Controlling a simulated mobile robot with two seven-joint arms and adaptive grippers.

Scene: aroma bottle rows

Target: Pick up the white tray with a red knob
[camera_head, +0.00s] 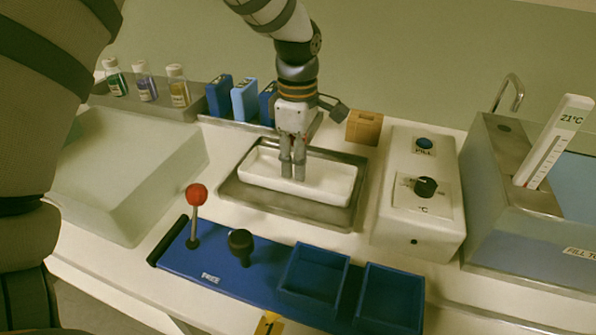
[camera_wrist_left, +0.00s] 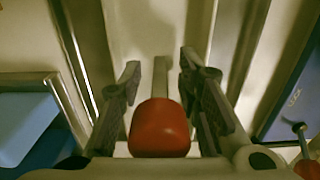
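The white tray (camera_head: 328,186) is a long shallow dish lying inside a grey metal tray (camera_head: 250,193) at the middle of the bench. My left gripper (camera_head: 293,172) reaches down over the white tray from behind. In the left wrist view, the red knob (camera_wrist_left: 160,128) sits between the two fingers of my left gripper (camera_wrist_left: 160,85). The fingers are apart on either side of the knob and look open, with a gap at the left. In the head view the gripper hides most of the knob. My right gripper is not in view.
A blue panel (camera_head: 222,268) with a red-topped lever (camera_head: 196,196), black knob (camera_head: 240,243) and two blue bins stands in front. A white control box (camera_head: 412,222) and water bath (camera_head: 505,250) are right. Bottles (camera_head: 178,86) and blue boxes (camera_head: 219,97) stand behind left.

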